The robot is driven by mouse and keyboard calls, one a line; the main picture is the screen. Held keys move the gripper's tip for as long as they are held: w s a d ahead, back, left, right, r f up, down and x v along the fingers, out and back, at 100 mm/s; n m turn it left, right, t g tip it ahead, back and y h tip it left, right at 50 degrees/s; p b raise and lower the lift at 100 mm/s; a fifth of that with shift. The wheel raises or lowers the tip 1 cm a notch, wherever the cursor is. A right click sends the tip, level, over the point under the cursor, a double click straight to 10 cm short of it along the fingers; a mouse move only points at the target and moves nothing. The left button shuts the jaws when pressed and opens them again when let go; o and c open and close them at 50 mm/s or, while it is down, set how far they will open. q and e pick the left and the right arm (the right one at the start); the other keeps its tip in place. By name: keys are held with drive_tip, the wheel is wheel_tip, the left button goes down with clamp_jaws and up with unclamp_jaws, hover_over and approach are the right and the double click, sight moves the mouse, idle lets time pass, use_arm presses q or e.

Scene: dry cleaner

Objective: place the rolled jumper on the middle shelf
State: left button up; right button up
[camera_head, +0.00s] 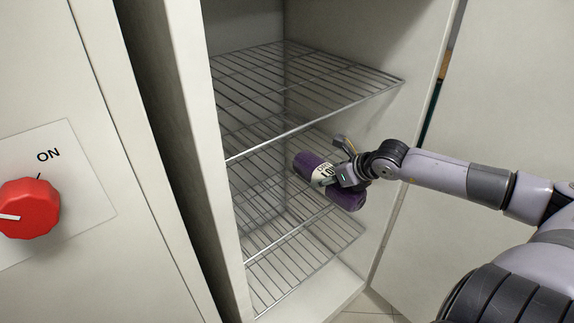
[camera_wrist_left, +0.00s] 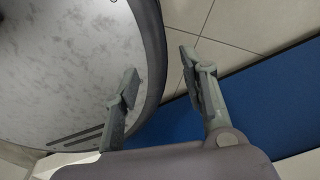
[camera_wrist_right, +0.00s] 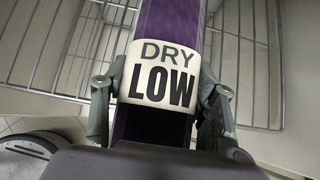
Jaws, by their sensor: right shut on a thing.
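The rolled jumper is a purple roll (camera_head: 308,163) with a white band reading "DRY LOW"; the band fills the middle of the right wrist view (camera_wrist_right: 168,75). My right gripper (camera_head: 338,178) is shut on the roll around its band. It holds the roll tilted inside the open cabinet, near the middle shelf (camera_head: 250,180). Whether the roll touches that shelf cannot be told. In the left wrist view, my left gripper (camera_wrist_left: 160,85) is open and empty; it is outside the head view.
The top wire shelf (camera_head: 300,85) is above the roll and the bottom wire shelf (camera_head: 305,255) is below it. All shelves look empty. The cabinet's left wall (camera_head: 185,120) and a red knob (camera_head: 28,208) marked ON stand at left. A blue mat (camera_wrist_left: 260,110) lies on the tiled floor.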

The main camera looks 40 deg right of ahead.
sight(316, 167)
drive_tip(key=shift+w+a+f+b, duration=0.1)
drive_tip(key=shift+w+f+b, duration=0.05)
drive_tip(key=shift+w+b, duration=0.3)
drive_tip(key=shift+w+a+f+b, duration=0.1)
drive_tip(key=shift+w+b, duration=0.25)
drive_tip(key=shift+w, duration=0.05)
use_arm(q)
wheel_tip(316, 167, down, 5)
drive_tip(key=w+b, duration=0.1)
drive_tip(key=b, duration=0.2)
use_arm(e)
drive_tip(key=shift+w+r, duration=0.1)
drive_tip(key=shift+w, duration=0.65)
drive_tip(key=shift+w+d+r+p, duration=0.1)
drive_tip(key=shift+w+r+p, duration=0.2)
drive_tip(key=shift+w+p, duration=0.65)
drive_tip(key=w, duration=0.3)
drive_tip(key=w+p, duration=0.1)
drive_tip(key=w, duration=0.2)
drive_tip(key=w+a+p, duration=0.1)
drive_tip(key=w, duration=0.3)
drive_tip(key=shift+f, duration=0.15)
drive_tip(key=shift+f+p, duration=0.45)
drive_tip(key=shift+f, duration=1.4)
use_arm(q)
wheel_tip(316, 167, up, 4)
drive_tip(key=shift+d+r, duration=0.1)
drive_tip(key=shift+r, duration=0.05)
